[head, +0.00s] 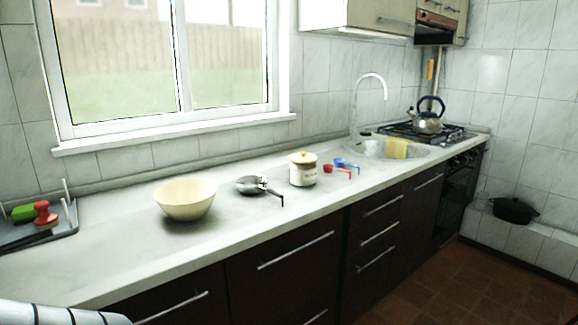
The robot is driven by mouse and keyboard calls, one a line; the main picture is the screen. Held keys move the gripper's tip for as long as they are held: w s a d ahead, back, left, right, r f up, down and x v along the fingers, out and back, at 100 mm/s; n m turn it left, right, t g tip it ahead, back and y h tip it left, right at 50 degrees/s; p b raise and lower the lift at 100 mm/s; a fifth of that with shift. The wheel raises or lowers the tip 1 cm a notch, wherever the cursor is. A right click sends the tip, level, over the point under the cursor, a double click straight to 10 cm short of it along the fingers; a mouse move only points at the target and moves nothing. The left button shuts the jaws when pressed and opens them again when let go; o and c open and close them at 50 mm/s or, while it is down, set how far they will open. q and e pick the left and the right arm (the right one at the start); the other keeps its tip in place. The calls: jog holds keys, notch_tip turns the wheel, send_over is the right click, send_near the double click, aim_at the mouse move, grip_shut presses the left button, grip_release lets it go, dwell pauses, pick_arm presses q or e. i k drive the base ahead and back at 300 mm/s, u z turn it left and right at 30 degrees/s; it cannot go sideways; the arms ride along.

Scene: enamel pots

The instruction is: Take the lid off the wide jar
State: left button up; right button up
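The wide jar (303,174) stands upright on the counter, right of the middle of the head view. It is white with a dark marking on its front. Its tan lid (302,157) with a small knob sits on top. No gripper shows near the jar. A white, dark-striped part of my own body shows at the lower left corner, but neither gripper is in view.
A cream bowl (185,200) and a small metal pan (251,185) stand left of the jar. Red and blue measuring scoops (345,164) lie right of it. A drying tray (62,229) is far left. The counter front (225,228) is clear.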

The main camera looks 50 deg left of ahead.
aim_at(302, 158)
jog(key=u, duration=3.5)
jog(key=i, duration=0.1)
jog(key=z, duration=2.65)
